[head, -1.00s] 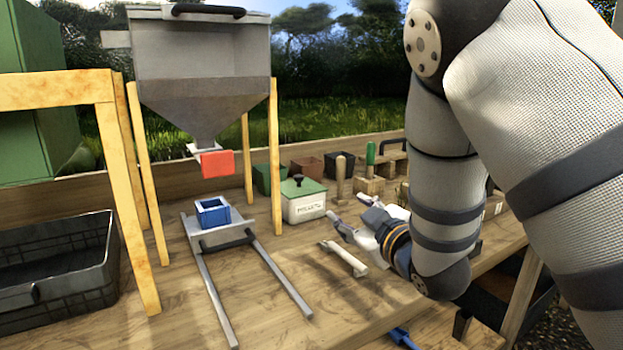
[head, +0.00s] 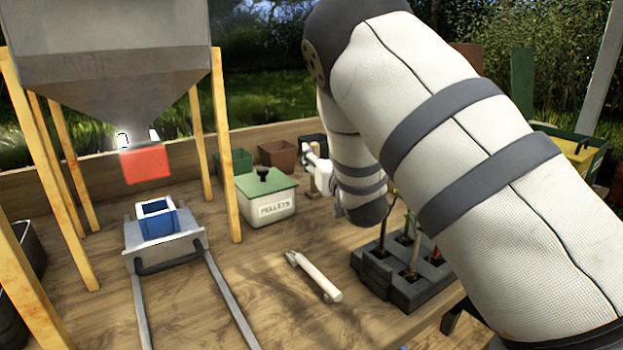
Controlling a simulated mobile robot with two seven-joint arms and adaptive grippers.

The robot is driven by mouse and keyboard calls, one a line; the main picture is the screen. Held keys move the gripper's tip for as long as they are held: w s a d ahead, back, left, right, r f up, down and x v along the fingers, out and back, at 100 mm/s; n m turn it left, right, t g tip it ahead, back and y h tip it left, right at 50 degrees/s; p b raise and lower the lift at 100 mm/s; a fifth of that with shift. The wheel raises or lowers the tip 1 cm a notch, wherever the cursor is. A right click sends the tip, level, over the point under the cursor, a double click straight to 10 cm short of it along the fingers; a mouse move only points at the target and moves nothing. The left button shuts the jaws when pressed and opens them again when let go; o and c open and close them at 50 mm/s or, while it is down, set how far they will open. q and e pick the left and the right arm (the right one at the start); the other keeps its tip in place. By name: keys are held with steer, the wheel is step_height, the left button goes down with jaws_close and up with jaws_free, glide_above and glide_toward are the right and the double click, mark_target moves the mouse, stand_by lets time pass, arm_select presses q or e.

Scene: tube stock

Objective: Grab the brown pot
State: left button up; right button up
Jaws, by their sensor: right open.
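My right arm covers much of the right half of the head view. My left gripper is not in view.
A green-lidded pellets box (head: 266,207) stands in front of the pots. A white bar-like tool (head: 315,277) lies in front. A grey planting tray (head: 374,268) stands at right. A hopper (head: 108,50) rises at left.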

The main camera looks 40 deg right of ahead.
mark_target(316, 148)
steer(key=x, duration=0.6)
steer(key=shift+w, duration=0.15)
jaws_close()
